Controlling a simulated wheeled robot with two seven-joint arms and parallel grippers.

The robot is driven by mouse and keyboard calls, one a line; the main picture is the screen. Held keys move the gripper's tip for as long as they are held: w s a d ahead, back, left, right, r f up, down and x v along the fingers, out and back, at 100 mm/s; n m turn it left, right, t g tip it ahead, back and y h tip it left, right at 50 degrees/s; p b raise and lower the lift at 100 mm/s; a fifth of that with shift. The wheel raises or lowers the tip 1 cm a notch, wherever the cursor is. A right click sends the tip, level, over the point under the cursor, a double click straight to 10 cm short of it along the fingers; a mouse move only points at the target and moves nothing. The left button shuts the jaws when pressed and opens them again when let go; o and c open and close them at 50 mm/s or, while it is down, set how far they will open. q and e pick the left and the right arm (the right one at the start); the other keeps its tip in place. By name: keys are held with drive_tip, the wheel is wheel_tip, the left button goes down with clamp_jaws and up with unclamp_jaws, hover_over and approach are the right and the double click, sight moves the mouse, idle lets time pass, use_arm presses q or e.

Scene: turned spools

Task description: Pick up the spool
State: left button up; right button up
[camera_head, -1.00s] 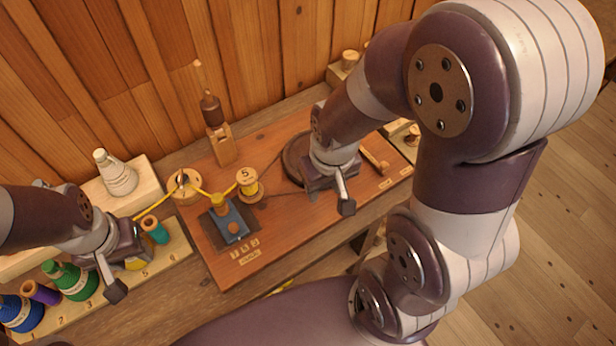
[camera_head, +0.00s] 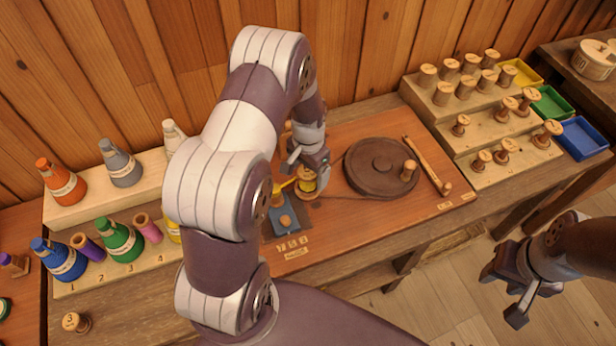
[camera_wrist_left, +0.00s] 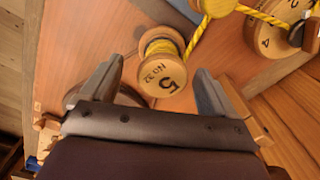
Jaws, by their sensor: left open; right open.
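The spool (camera_head: 307,184), wooden with yellow thread and marked 5, stands on the reddish board (camera_head: 345,235). It also shows in the left wrist view (camera_wrist_left: 161,74), with "5 No 32" on its face and yellow thread leading away from it. My left gripper (camera_head: 306,166) is open just above the spool and partly hides it in the head view. In the wrist view the two fingers of my left gripper (camera_wrist_left: 156,84) stand apart on either side of the spool. My right gripper (camera_head: 508,290) is open and empty over the floor, right of the bench.
A blue block (camera_head: 285,218) stands close to the spool. A dark round wheel (camera_head: 381,167) lies right of it. A second spool (camera_wrist_left: 270,36) marked 4 shows in the wrist view. Cones stand on a stepped rack (camera_head: 75,286) at left; several small spools stand on another (camera_head: 450,140) at right.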

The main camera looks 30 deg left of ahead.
sight(307, 174)
use_arm(q)
wheel_tip(307, 174, down, 5)
drive_tip(key=shift+a+r+p, duration=0.1)
drive_tip(key=shift+a+p, duration=0.05)
drive_tip(key=shift+p, duration=0.4)
drive_tip(key=c, duration=1.1)
drive_tip(key=shift+w+r, duration=0.1)
